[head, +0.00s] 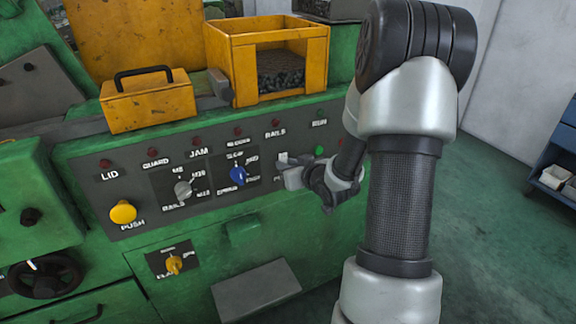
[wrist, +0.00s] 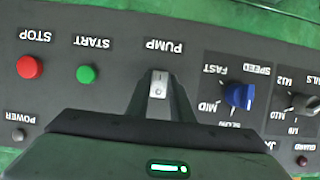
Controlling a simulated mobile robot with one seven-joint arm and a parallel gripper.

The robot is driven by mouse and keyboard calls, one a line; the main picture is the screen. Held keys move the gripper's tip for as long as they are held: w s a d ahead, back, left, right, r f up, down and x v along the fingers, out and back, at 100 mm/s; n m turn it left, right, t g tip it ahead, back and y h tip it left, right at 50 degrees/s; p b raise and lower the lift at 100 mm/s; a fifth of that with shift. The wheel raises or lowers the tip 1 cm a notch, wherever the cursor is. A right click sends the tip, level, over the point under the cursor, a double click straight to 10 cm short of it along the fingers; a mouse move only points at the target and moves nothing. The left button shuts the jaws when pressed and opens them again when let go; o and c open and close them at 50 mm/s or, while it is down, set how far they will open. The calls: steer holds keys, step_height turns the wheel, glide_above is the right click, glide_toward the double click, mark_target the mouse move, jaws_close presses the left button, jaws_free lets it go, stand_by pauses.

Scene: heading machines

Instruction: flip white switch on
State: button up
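The white switch (wrist: 158,84) is a small rocker with marks on it, beside the PUMP label on the dark grey panel. The wrist view shows the panel upside down. My gripper (wrist: 159,86) is in front of the switch, with one dark finger on each side and a narrow gap between them. The switch shows in that gap; I cannot tell whether the fingers touch it. In the head view my gripper (head: 290,176) is at the right part of the panel, and the switch cannot be made out clearly there.
A blue knob (wrist: 238,95) and a grey knob (wrist: 296,106) sit on one side of the switch. A green START button (wrist: 86,74) and a red STOP button (wrist: 30,68) sit on the other. A yellow bin (head: 230,62) stands above the panel.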

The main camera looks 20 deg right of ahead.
jaws_close()
steer(key=t+b, duration=0.1)
steer(key=b, duration=0.3)
steer(key=t+b, duration=0.1)
steer(key=b, duration=0.4)
steer(key=shift+f+t, duration=0.4)
steer(key=o, duration=0.8)
jaws_free()
steer(key=shift+c, duration=0.2)
